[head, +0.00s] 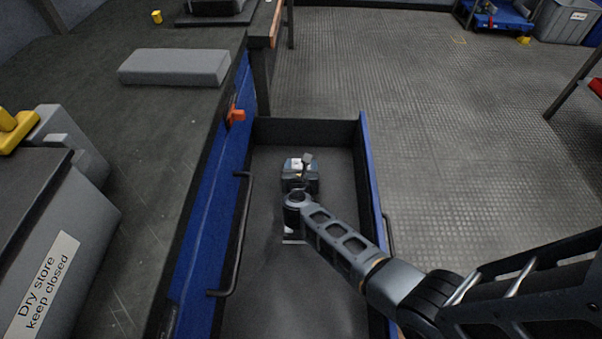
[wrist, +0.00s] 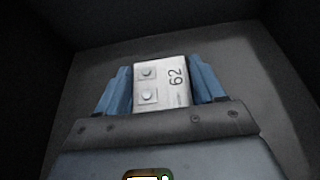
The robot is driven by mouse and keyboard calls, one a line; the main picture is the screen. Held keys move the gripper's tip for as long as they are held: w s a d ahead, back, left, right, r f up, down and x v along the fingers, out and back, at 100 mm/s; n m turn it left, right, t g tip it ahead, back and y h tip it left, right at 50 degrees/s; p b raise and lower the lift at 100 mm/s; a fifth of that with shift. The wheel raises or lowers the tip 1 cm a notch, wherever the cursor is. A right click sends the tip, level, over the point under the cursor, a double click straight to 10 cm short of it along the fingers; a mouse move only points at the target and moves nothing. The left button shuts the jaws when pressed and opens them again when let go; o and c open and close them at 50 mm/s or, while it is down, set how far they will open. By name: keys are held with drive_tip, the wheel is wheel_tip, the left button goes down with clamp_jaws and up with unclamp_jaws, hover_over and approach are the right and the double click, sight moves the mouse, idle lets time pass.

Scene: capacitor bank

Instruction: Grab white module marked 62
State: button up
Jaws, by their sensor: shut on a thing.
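The white module marked 62 (wrist: 150,84) is between the two blue fingers of my gripper (wrist: 163,87) in the wrist view. The fingers press on its left and right sides. Its face shows two round bolt heads and the black number 62. In the head view my arm reaches from the lower right into an open drawer (head: 257,283). The end of the arm hides much of what is beneath it there. A small white patch shows just below the wrist joint, but I cannot tell whether it is the module.
The drawer has a blue right side (head: 372,190) and dark inner walls. A dark worktop (head: 170,130) with a grey block (head: 175,67) lies to the left, near a grey bin (head: 65,225) labelled "Dry store keep closed". The floor (head: 450,130) to the right is largely clear.

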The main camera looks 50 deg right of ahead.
drive_tip(key=shift+c, duration=0.8)
drive_tip(key=shift+r, duration=0.1)
